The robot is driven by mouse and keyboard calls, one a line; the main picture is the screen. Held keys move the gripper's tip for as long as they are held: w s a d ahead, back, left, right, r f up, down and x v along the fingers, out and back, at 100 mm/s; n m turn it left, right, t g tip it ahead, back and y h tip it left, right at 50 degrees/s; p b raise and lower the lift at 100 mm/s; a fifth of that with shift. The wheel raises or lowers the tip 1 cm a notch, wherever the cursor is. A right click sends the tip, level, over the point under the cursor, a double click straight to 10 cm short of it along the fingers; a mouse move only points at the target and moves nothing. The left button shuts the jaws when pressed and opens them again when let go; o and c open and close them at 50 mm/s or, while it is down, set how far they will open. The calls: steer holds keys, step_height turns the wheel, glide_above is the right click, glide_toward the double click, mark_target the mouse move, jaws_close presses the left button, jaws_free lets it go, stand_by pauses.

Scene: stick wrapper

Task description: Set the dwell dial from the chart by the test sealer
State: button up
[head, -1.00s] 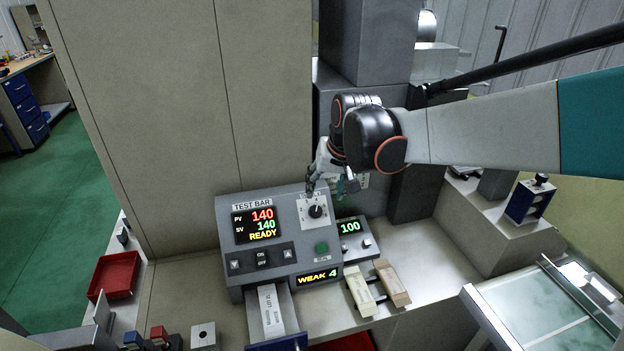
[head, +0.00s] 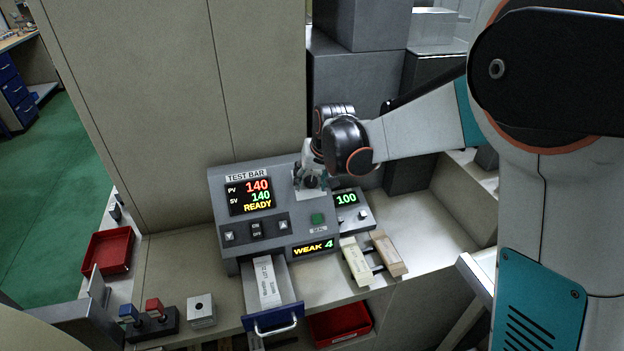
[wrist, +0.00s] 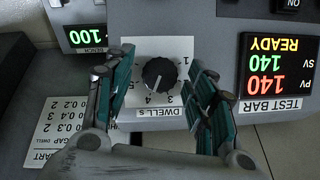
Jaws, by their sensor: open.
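The dwell dial (wrist: 158,74) is a round black knob on a white plate marked with numbers, labelled DWELL s. The wrist view shows it upside down. Its white pointer line aims toward the picture bottom, near the 4; the exact mark is unclear. My gripper (wrist: 160,58) is open, its teal-lined fingers on either side of the knob with gaps. In the head view my gripper (head: 312,178) covers most of the dial. The test sealer (head: 222,197) shows 140, 140, READY and WEAK 4. The chart (wrist: 62,112) is partly hidden behind my finger.
A small bench display (head: 347,199) reading 100 stands right of the sealer. An open drawer (head: 272,320) holding a white strip extends below.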

steer(key=c, duration=1.1)
steer(key=shift+o, duration=0.2)
steer(key=n+h, duration=0.1)
steer(key=n, duration=0.3)
steer(key=shift+a+h, duration=0.2)
steer(key=shift+h, duration=0.2)
steer(key=n, duration=0.2)
steer(key=n+t+h+b, duration=0.1)
steer(key=n, duration=0.1)
steer(key=shift+s+a+f+t, duration=0.1)
steer(key=shift+t, duration=0.2)
steer(key=n+t+h+b, duration=0.1)
steer(key=n, duration=0.3)
steer(key=shift+s+f, duration=0.1)
steer(key=shift+s+n+t+h+b, duration=0.1)
steer(key=shift+n+t+h+b, duration=0.5)
steer(key=shift+n, duration=1.3)
